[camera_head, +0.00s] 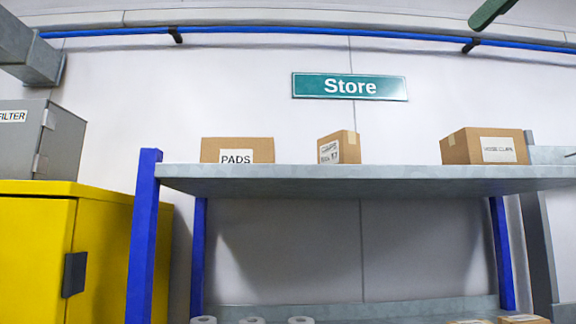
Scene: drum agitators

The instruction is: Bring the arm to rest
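Neither of my grippers nor any of my arms can be made out in the head view. The view faces a wall with a store shelf (345,181) in front of it. No arm touches or holds anything that I can see.
Boxes stand on the upper shelf: one marked PADS (237,150), a small box (339,147) and a hose clips box (485,147). White rolls (253,321) show below. A yellow cabinet (35,250) bears a grey filter box (25,137). A Store sign (349,86) hangs above.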

